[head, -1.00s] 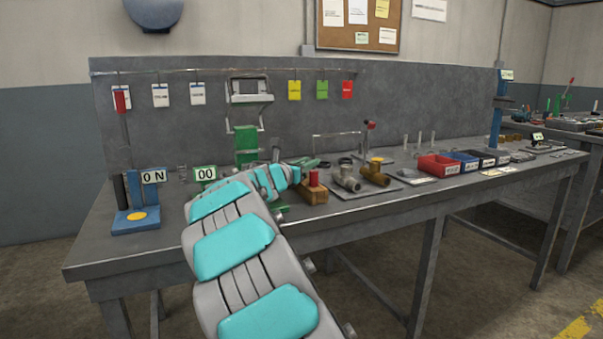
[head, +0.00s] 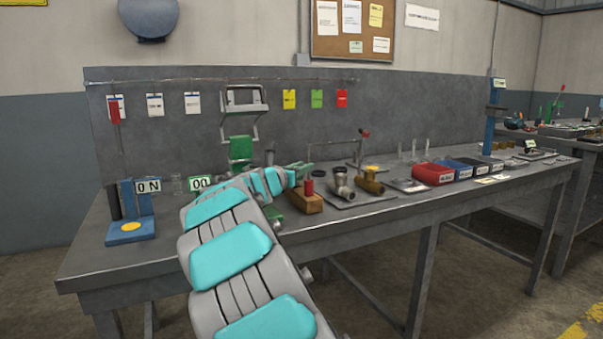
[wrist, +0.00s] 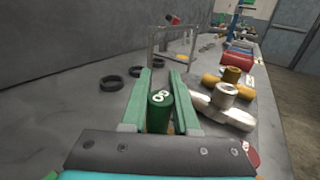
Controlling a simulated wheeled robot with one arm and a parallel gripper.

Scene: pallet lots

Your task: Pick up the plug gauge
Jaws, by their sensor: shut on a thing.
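The plug gauge (wrist: 158,112) shows in the wrist view as a green cylinder with white marks on its top, between the two green fingers. My gripper (wrist: 160,98) is shut on it. Its lower part is hidden by the gripper body. In the head view my gripper (head: 297,171) is over the front part of the bench, just behind a wooden block (head: 304,203) with a red cylinder (head: 308,187) standing at it. The held gauge cannot be made out clearly there.
Pipe fittings (head: 342,185) lie on a plate to the right, with a red bin (head: 433,173) beyond. Dark rings (wrist: 110,82) lie left of the fingers in the wrist view. A thin metal frame (wrist: 172,45) stands ahead. A blue stand (head: 130,229) is at the left end.

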